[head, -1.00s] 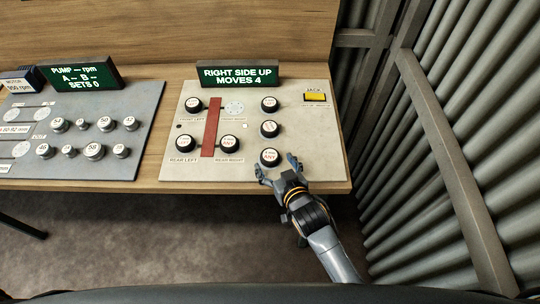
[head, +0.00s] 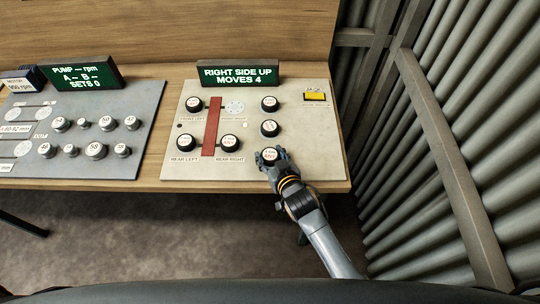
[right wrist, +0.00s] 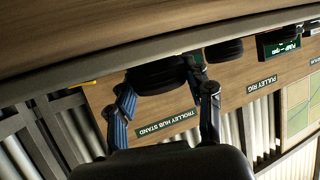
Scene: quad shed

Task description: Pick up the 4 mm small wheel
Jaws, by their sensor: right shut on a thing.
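A small black wheel (head: 270,153) with a white hub sits at the front of the right-hand column on the pale board (head: 320,150); its label is too small to read surely. My right gripper (head: 272,157) is shut on this wheel, a finger on each side. In the right wrist view the wheel's dark tyre (right wrist: 156,76) shows between the fingers of the gripper (right wrist: 163,92), at the board's surface. Two similar wheels stand behind it, a middle one (head: 270,128) and a far one (head: 270,104). My left gripper is not in view.
On the board's left, wheels such as the rear right one (head: 229,144) flank a red bar (head: 211,128). A green sign (head: 238,75) stands behind and a yellow jack button (head: 315,96) at far right. A grey pulley panel (head: 80,120) lies left. Corrugated wall (head: 430,160) closes the right.

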